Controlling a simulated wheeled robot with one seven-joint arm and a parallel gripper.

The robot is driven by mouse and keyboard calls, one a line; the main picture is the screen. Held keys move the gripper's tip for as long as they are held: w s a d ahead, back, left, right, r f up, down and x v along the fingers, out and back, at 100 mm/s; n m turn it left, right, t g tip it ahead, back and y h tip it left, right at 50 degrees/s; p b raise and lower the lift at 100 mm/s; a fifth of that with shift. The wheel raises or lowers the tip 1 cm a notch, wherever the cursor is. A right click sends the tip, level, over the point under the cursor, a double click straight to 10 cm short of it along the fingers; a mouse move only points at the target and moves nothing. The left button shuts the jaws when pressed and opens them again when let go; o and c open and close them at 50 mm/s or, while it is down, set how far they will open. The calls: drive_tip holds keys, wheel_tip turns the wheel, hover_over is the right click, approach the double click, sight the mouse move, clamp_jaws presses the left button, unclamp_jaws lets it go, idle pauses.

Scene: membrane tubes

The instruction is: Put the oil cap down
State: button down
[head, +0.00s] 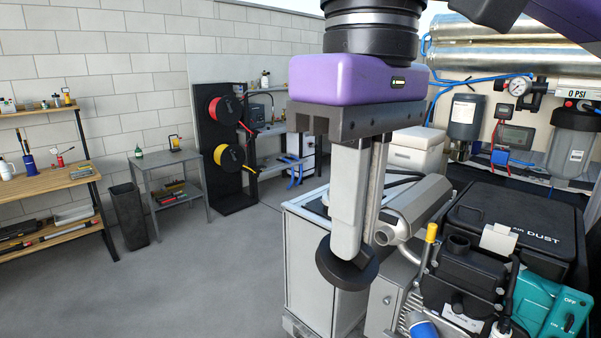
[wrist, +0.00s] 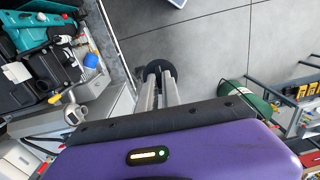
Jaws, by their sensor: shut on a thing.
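My gripper (head: 352,240) hangs pointing down in the middle of the head view, its two long grey fingers shut on the black round oil cap (head: 347,273). The cap is held at the fingertips, its wide disc at the bottom. In the wrist view, the cap (wrist: 158,66) shows beyond the fingertips with grey floor behind it, to the right of the machine's edge. Nothing is seen touching the cap from below. The fingers hide part of the cap in both views.
A black pump with a yellow-topped stick (head: 431,232) and a black case marked AIR DUST (head: 535,232) crowd the right. A white cabinet (head: 312,255) stands behind the cap. A grey side table (head: 172,158) and wooden shelves (head: 50,182) are at left. Open floor (head: 215,285) lies between.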

drive_tip(key=w+f+m+b, duration=0.1)
drive_tip(key=w+f+m, duration=0.3)
drive_tip(key=w+f, duration=0.65)
drive_tip(key=w+d+f+m+b, duration=0.1)
drive_tip(key=w+d+f, duration=0.1)
drive_tip(key=f, duration=0.6)
drive_tip(key=w+d+f+m+b, duration=0.1)
drive_tip(key=w+d+f, duration=0.15)
drive_tip(key=f, duration=0.65)
drive_tip(key=s+d+f+m+b, duration=0.1)
drive_tip(key=s+d+f, duration=0.2)
drive_tip(key=f, duration=0.7)
drive_tip(key=s+d+f+b, duration=0.2)
drive_tip(key=d+f, duration=0.2)
drive_tip(key=f, duration=0.7)
drive_tip(key=s+d+f+m+b, duration=0.1)
drive_tip(key=s+d+f, duration=0.2)
drive_tip(key=f, duration=0.7)
drive_tip(key=shift+s+d+f+m, duration=0.3)
drive_tip(key=shift+s+d+f, duration=0.05)
drive_tip(key=shift+d, duration=0.15)
